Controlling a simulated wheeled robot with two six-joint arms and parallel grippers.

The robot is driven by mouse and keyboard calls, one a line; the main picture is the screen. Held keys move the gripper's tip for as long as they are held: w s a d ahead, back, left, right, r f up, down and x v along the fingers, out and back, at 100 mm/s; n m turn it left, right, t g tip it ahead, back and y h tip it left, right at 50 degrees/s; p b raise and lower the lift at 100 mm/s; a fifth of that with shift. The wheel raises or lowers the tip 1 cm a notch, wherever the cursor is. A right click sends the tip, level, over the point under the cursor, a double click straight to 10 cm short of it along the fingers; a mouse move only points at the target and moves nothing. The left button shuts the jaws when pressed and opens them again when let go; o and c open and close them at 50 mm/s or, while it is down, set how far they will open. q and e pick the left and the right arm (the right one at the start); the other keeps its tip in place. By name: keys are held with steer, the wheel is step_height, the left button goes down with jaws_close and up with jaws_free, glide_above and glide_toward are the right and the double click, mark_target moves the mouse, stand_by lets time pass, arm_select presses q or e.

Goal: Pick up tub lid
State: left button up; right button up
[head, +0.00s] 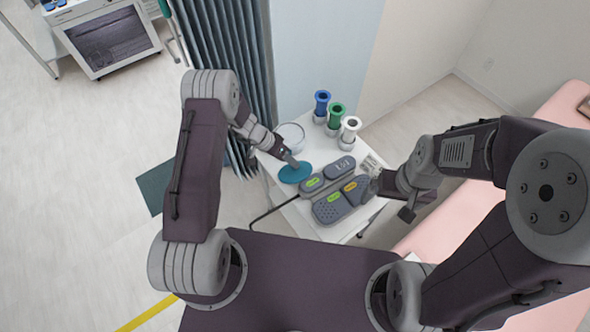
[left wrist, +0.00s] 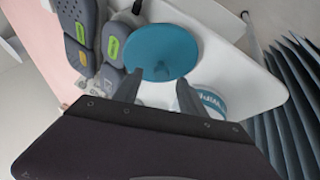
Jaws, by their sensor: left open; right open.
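The tub lid (head: 295,173) is a round teal disc lying on the white table, in front of the white tub (head: 291,136). It also shows in the left wrist view (left wrist: 161,48), with the tub (left wrist: 209,102) partly hidden behind a finger. My left gripper (head: 291,162) is open at the lid's far edge; in the left wrist view its two fingers (left wrist: 157,92) point at the lid's near part, with nothing between them that I can see gripped. Whether the fingers touch the lid I cannot tell. My right gripper (head: 388,198) is open and empty by the table's right side.
A grey device (head: 328,207) with green and yellow labels sits right of the lid on the table (head: 308,224). Blue, green and white-topped canisters (head: 336,118) stand at the back. A curtain (head: 225,50) hangs at the left and a pink bed (head: 440,215) stands right.

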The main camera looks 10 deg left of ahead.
arm_select(q)
steer(key=shift+x, duration=1.25)
steer(key=shift+w+a+r, duration=0.1)
jaws_close()
